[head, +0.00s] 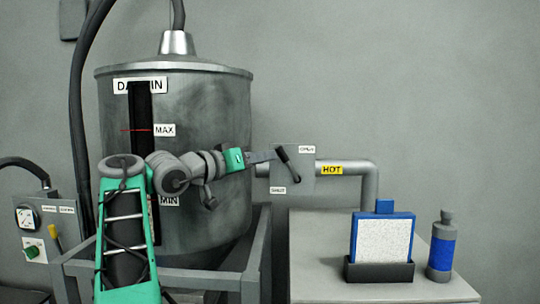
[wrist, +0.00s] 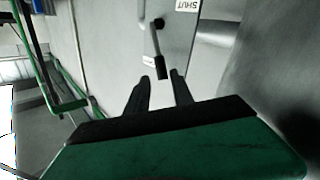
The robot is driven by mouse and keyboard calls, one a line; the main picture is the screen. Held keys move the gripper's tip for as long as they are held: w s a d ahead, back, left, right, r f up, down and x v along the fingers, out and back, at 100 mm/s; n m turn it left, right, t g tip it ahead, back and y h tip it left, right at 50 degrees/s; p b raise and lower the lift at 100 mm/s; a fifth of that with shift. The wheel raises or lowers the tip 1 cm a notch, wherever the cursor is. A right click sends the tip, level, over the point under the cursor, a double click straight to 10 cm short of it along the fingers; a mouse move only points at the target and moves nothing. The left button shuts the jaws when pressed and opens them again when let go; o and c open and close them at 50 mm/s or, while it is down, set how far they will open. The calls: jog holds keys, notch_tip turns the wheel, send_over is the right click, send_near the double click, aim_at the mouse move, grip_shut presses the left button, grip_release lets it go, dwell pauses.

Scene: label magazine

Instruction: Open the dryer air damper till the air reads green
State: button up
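The damper is a grey plate (head: 303,168) on the pipe right of the drum, with an OPEN label at its top right and a SHUT label at its lower left. Its black lever (head: 288,162) is tilted across the plate; it also shows in the wrist view (wrist: 159,50). My gripper (head: 272,155) is just left of the lever. In the wrist view my gripper (wrist: 161,82) has its fingers apart, with the lever's thick end ahead of the gap, apparently not gripped. A dial (head: 26,217) is on a box at far left; its reading is too small to tell.
The big metal drum (head: 215,110) stands behind my arm, on a grey frame (head: 256,250). A pipe with a yellow HOT label (head: 329,170) runs right from the damper. A grey cabinet (head: 320,270) carries a blue-framed panel (head: 382,238) and a blue-banded bottle (head: 441,250).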

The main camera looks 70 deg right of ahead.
aim_at(280, 155)
jog(key=p+x, duration=0.1)
jog(key=x, duration=0.5)
jog(key=shift+s+d, duration=0.1)
jog(key=shift+d, duration=0.15)
jog(key=shift+c, duration=0.3)
grip_shut()
dwell(0.7)
